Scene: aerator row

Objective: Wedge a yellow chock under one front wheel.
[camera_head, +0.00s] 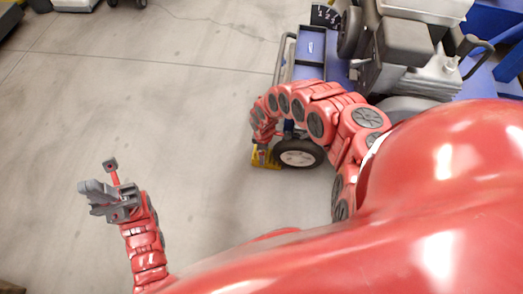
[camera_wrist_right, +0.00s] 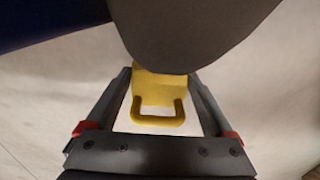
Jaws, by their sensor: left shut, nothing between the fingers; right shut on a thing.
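The yellow chock (camera_head: 262,159) is on the floor at the left side of a black front wheel (camera_head: 299,153) with a pale hub, in the head view. In the right wrist view the chock (camera_wrist_right: 158,88) lies between the fingers of my right gripper (camera_wrist_right: 159,78), which is shut on it; its looped handle points toward the palm. A dark grey rounded shape, probably the tyre (camera_wrist_right: 195,35), hides the chock's far end, so I cannot tell whether they touch. My left gripper (camera_head: 95,197) is shut and empty above open floor at lower left.
The wheel belongs to a machine with a blue frame (camera_head: 310,45) and grey engine parts (camera_head: 405,45) at upper right. Blue bins (camera_head: 490,20) stand behind it. The concrete floor (camera_head: 170,90) on the left is clear. Dark objects sit along the top left edge.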

